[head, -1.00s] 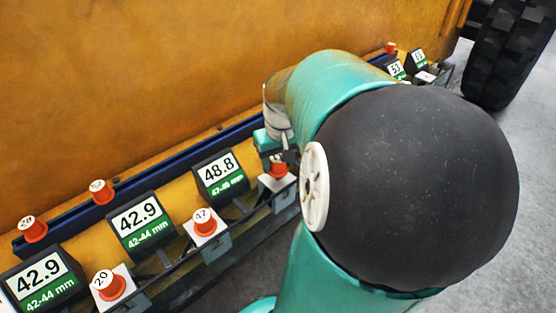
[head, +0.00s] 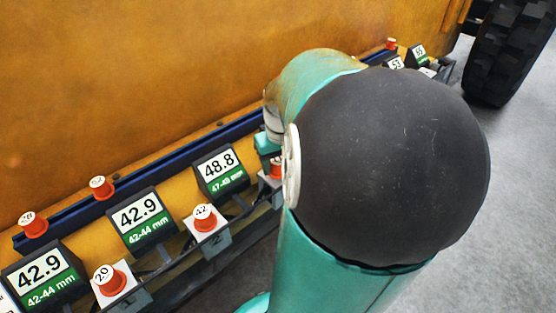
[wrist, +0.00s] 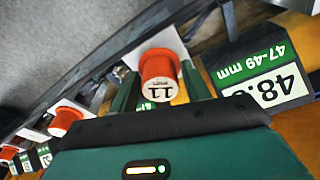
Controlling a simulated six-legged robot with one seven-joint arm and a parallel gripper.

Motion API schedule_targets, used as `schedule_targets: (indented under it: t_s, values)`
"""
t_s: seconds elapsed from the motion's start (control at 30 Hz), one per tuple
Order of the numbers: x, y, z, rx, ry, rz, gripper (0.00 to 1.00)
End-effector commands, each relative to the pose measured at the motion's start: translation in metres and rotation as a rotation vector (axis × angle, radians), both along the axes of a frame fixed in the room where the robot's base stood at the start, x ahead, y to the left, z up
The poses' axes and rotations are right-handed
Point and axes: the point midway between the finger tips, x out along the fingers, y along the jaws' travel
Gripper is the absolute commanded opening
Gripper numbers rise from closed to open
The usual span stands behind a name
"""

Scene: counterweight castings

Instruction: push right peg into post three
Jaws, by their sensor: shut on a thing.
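An orange-red peg with a white top reading 11 (wrist: 160,75) stands between the two green fingers of my gripper (wrist: 160,88) in the wrist view. My gripper is shut on it. The peg is at a white-topped post (wrist: 166,42), the third along the row; how deep it sits cannot be told. In the head view, my gripper (head: 268,150) and a sliver of the peg (head: 275,168) show at the left edge of my arm, which hides most of the post. The display beside it reads 48.8 (head: 217,166), with a green 47-49 mm label.
Post one holds a peg marked 20 (head: 107,279), and post two a peg marked 42 (head: 204,217). Two more pegs (head: 33,224) (head: 101,187) stand on the blue rail (head: 75,222). Displays reading 42.9 (head: 139,215) line the yellow bar. A large tyre (head: 510,50) stands at right.

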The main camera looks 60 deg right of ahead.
Motion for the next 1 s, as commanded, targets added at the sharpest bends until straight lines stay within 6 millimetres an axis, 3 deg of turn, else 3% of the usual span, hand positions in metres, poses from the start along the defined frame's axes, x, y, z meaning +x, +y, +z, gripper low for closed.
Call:
schedule_targets:
  t_s: [0.33, 0.37, 0.5, 0.83, 1.0]
  values:
    - [0.000, 0.000, -0.008, -0.001, 0.001, 0.000, 0.24]
    - [0.000, 0.000, -0.008, -0.001, 0.001, 0.000, 0.49]
    - [0.000, 0.000, -0.008, -0.001, 0.000, 0.000, 0.73]
    - [0.000, 0.000, -0.005, -0.001, -0.002, 0.000, 0.73]
    - [-0.002, 0.001, 0.016, -0.002, -0.005, 0.001, 0.73]
